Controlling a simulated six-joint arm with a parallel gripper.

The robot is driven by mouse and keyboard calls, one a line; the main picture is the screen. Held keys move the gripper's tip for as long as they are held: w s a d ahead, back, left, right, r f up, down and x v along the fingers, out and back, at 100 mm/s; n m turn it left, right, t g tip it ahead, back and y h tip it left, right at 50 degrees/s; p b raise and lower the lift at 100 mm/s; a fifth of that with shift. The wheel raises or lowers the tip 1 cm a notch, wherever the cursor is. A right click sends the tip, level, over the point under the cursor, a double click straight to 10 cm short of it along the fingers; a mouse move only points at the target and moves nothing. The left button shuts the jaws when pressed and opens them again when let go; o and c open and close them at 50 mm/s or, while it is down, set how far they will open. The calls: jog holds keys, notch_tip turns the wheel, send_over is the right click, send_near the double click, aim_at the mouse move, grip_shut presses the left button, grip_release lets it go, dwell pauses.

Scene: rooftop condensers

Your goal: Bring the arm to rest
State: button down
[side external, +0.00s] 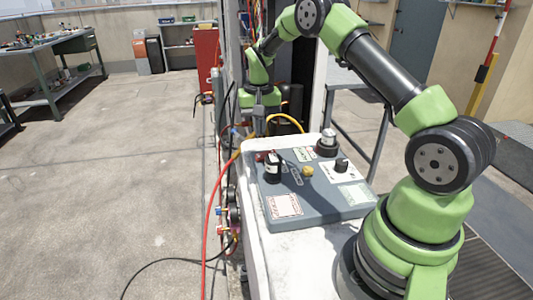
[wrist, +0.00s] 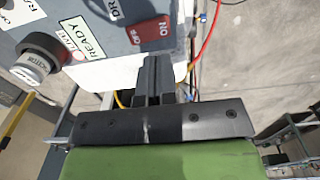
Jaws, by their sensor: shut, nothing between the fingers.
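My gripper (side external: 259,115) points down beyond the far left end of the grey control panel (side external: 318,210) in the side view. In the wrist view my gripper (wrist: 155,68) shows its two dark fingers side by side, shut with nothing between them. The fingers overlap the panel's edge in that picture; I cannot tell their height. My green and black arm arches over from its base at the right.
The panel carries a black upright part (side external: 272,167), a yellow button (side external: 308,171), a black knob (side external: 341,165) and a grey-topped knob (side external: 327,144). A red switch (wrist: 149,31) shows in the wrist view. Hoses, including a red one (side external: 207,200), run left of the panel. Open floor lies left.

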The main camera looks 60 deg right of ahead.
jog(key=shift+r, duration=0.35)
